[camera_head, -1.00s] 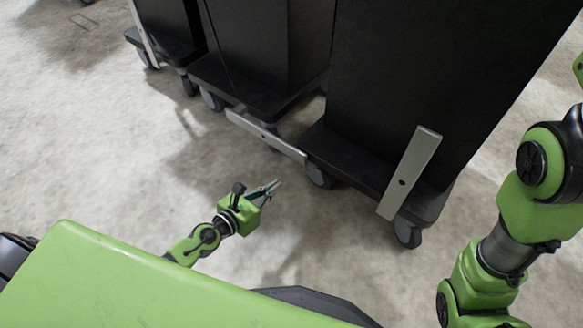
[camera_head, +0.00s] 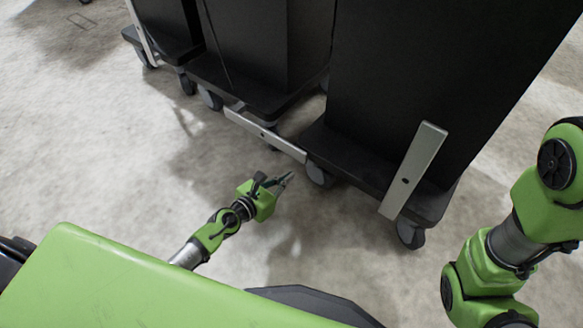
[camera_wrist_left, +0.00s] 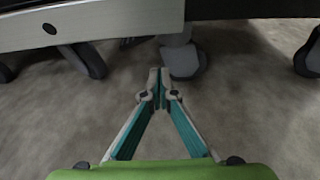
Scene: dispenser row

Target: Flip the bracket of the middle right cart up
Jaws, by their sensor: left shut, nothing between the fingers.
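Three black wheeled carts show in the head view. The middle cart (camera_head: 245,62) has a flat silver bracket (camera_head: 250,126) lying low across its front, sloping down to the right. This bracket also crosses the upper left of the left wrist view (camera_wrist_left: 100,24), with a dark hole in it. My left gripper (camera_head: 288,179) is shut and empty, low over the floor, just in front of and below the bracket's right end, apart from it. In the left wrist view its fingertips (camera_wrist_left: 160,72) meet beside a grey caster. My right gripper is out of view.
The right cart (camera_head: 415,80) has its bracket (camera_head: 412,172) steeply tilted at its front corner. The left cart (camera_head: 170,30) has a near-upright bracket (camera_head: 139,30). Grey casters (camera_head: 319,175) stick out below the carts. Bare concrete floor (camera_head: 90,140) lies open to the left.

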